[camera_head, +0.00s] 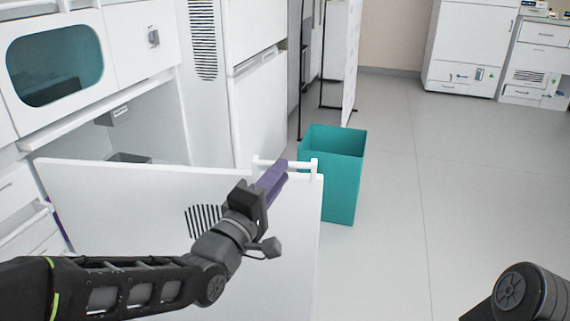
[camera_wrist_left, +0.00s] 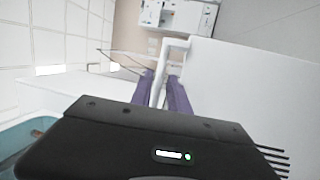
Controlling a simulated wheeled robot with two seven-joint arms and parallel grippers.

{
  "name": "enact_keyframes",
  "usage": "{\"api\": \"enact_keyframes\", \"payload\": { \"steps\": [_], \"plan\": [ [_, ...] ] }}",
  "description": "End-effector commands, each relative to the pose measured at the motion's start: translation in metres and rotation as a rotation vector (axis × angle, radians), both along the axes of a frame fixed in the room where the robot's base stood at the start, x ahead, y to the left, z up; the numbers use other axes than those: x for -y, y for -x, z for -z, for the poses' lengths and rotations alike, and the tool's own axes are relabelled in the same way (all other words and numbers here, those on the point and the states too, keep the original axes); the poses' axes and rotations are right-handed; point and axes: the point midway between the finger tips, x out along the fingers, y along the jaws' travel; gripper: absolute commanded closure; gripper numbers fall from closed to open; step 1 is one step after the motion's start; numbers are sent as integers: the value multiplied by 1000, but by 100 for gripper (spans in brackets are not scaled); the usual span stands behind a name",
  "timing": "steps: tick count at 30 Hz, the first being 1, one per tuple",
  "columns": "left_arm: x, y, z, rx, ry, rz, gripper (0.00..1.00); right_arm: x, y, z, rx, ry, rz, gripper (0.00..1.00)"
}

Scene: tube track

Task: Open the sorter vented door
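The vented door is a white panel (camera_head: 110,210) with black vent slots, and it stands swung out from the white cabinet at the left in the head view. It also fills the right of the left wrist view (camera_wrist_left: 250,90). Its white bar handle (camera_head: 314,169) is at the top right corner. My left gripper (camera_head: 278,172) has purple fingers on both sides of the handle bar (camera_wrist_left: 176,44), closed about it in the left wrist view (camera_wrist_left: 163,79). Exact finger contact is hard to see. Only part of my right arm shows at bottom right; its gripper is out of view.
A teal bin (camera_head: 330,185) stands on the floor just beyond the door's handle edge. The cabinet with a dark teal window (camera_head: 55,65) is at the left. White cabinets (camera_head: 470,45) stand at the far right. The floor (camera_head: 410,200) right of the bin is clear.

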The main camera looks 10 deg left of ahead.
Motion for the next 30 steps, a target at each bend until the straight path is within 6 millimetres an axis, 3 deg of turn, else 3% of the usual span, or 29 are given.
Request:
{"api": "enact_keyframes", "payload": {
  "steps": [7, 21, 28, 30],
  "plan": [
    [-13, 32, 5, 1, 1, -2, 79, 0, 1, -6, -1, 1, -1, 64],
    [-14, 35, 7, 8, -24, -6, 79, 0, 1, -6, -1, 1, -1, 64],
    [-14, 30, 28, 22, -311, -53, 79, 0, 1, -6, 0, 1, -1, 64],
    [-7, 25, 58, -12, -478, -48, 79, 0, 1, -6, 0, 1, -1, 64]
  ]
}}
